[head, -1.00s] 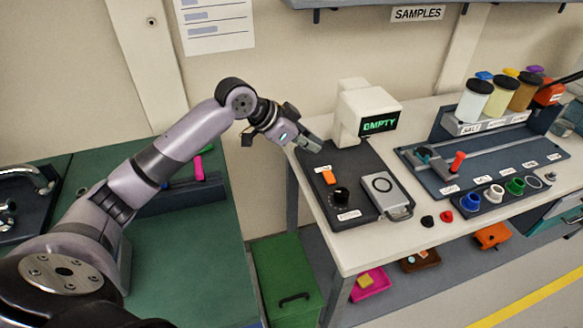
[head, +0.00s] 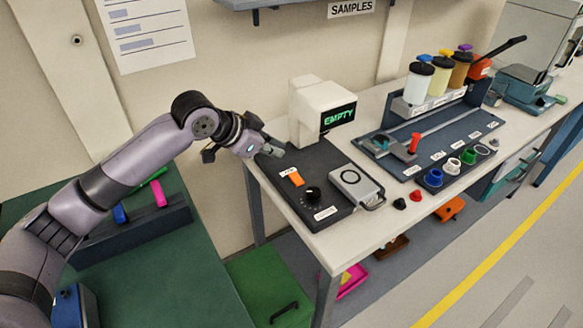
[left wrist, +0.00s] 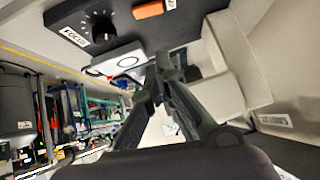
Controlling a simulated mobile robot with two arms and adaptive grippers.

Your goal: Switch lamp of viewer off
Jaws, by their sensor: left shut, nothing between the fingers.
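The viewer is a dark base (head: 322,206) with a white head (head: 306,104) whose screen (head: 339,116) reads "EMPTY" in green. An orange rocker switch (head: 297,179) sits on the base near its left edge, with a small label beside it. It also shows in the left wrist view (left wrist: 149,10). A black focus knob (head: 312,194) and a grey plate with a ring (head: 355,185) are on the base too. My left gripper (head: 280,149) is shut and empty, above the base's back left corner, behind the switch. It appears apart from the switch. My right gripper is not in view.
Right of the viewer are a dark rail board with a red-handled part (head: 415,143), coloured rings and lidded jars (head: 417,82). A black and a red knob (head: 416,196) lie at the bench front. A green bench (head: 180,265) stands left, with a gap between.

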